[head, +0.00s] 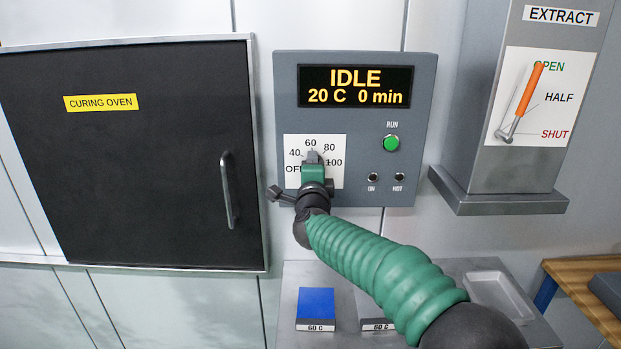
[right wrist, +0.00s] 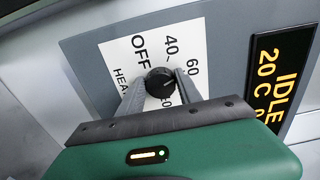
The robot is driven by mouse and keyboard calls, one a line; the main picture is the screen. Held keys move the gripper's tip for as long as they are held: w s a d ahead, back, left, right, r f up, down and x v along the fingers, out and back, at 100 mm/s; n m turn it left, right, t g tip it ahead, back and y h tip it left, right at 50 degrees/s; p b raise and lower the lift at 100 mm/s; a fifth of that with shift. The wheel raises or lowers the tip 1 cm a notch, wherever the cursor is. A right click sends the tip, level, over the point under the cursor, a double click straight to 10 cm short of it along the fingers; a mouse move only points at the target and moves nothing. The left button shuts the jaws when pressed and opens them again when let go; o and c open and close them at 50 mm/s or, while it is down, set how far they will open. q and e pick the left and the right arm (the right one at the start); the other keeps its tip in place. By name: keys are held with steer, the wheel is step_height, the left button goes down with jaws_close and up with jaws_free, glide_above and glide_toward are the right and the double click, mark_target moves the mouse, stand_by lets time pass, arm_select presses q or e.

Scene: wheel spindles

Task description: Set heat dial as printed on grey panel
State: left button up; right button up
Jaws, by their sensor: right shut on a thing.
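The heat dial (right wrist: 159,83) is a round black knob on a white scale plate marked OFF, 40, 60, 80, 100. My right gripper (right wrist: 157,88) has one finger on each side of the dial and is shut on it. In the head view the right gripper (head: 313,162) covers most of the dial, and I cannot tell exactly which mark it points to. The display (head: 355,87) reads IDLE, 20 C, 0 min. On the shelf below, a grey panel (head: 368,302) carries a 60 C label and is partly hidden by my right arm. My left gripper is not in view.
A blue panel (head: 316,302), also labelled 60 C, lies beside the grey one. The curing oven door (head: 140,170) is closed at left. A green RUN button (head: 391,143) sits right of the dial. The extract lever (head: 528,90) points to OPEN. A shallow tray (head: 497,297) is at right.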

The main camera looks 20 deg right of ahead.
steer(key=shift+d+f+m+b, duration=0.1)
steer(key=shift+f+m+b, duration=0.3)
steer(key=shift+m, duration=0.5)
jaws_close()
jaws_free()
steer(key=shift+s, duration=0.1)
steer(key=o, duration=1)
steer(key=shift+o, duration=1.7)
steer(key=shift+d+r, duration=0.15)
steer(key=shift+r, duration=0.05)
steer(key=b+v, duration=0.2)
steer(key=v, duration=1.4)
steer(key=shift+s+b, duration=0.35)
steer(key=shift+b, duration=0.05)
